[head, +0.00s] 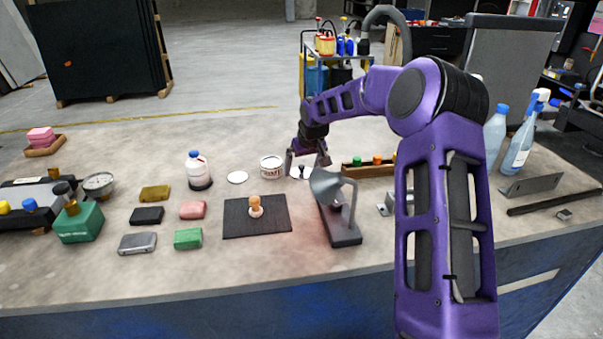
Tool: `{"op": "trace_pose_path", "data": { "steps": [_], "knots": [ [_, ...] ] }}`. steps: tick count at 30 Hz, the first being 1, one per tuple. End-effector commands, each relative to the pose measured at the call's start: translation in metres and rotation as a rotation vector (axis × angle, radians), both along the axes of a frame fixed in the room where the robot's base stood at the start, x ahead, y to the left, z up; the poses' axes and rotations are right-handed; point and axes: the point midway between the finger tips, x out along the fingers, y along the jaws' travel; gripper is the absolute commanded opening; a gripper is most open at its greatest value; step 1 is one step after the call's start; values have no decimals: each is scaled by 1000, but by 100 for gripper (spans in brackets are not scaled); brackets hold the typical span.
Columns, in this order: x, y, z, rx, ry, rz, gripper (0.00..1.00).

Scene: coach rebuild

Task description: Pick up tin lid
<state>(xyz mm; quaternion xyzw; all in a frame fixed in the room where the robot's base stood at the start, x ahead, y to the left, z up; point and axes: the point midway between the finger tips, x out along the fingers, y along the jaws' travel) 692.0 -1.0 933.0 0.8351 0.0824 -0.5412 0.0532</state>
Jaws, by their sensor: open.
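My gripper (306,164) is open, pointing down at the back middle of the bench. Between and just below its fingers is a white round lid (300,175) with a small dark knob, partly hidden by the fingers. I cannot tell whether the fingers touch it. A white tin (271,168) with dark lettering stands just left of the gripper. A flat white disc (237,177) lies left of the tin. I cannot tell for certain which of the two round pieces is the tin lid.
A grey cone on a dark stand (340,232) is close in front of the gripper. A wooden rack (370,168) with coloured knobs is to its right. A white bottle (198,171) and a dark mat (240,222) with a wooden-handled stamp (256,206) are left.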

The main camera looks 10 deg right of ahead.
Motion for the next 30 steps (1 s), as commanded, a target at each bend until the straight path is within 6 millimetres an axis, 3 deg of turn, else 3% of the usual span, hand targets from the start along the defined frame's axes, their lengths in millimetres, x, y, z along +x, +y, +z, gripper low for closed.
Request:
{"op": "trace_pose_path", "data": {
  "steps": [3, 15, 16, 23, 30],
  "knots": [
    [0, 0, 0, 0, 0, 0, 100],
    [0, 0, 1, 0, 0, 0, 28],
    [0, 0, 1, 0, 0, 0, 26],
    [0, 0, 3, 0, -1, 0, 25],
    [1, 0, 40, -1, -4, -1, 25]
  ]
}}
